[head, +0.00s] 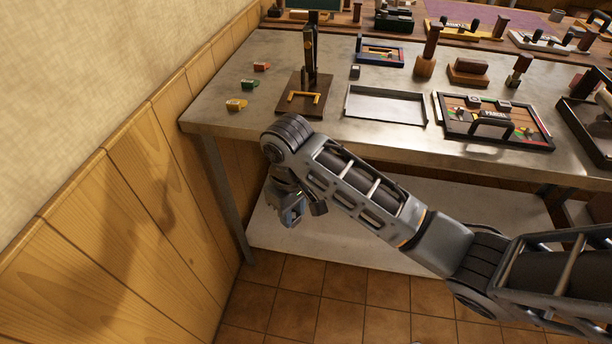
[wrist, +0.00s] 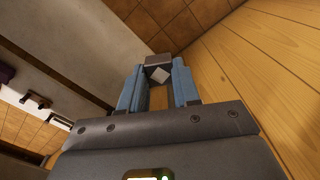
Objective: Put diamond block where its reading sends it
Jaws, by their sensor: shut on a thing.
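My gripper (head: 292,214) hangs in front of the table's left end, below the tabletop, beside the wood-panelled wall. In the wrist view the two blue-grey fingers (wrist: 158,84) are shut on a small grey-brown block (wrist: 158,60) with a pale diamond mark on one face. I take it to be the diamond block; in the head view it cannot be made out clearly. The cam press (head: 311,60), a dark upright on a brown base with an orange bracket (head: 303,97), stands at the table's left. No reading can be made out.
Red (head: 262,67), green (head: 249,84) and yellow (head: 236,104) pieces lie left of the press. An empty grey tray (head: 385,104), a handled board (head: 494,121), a stamp (head: 427,55) and a dark box (head: 590,122) stand rightward. The table's front edge (head: 235,134) is near my arm.

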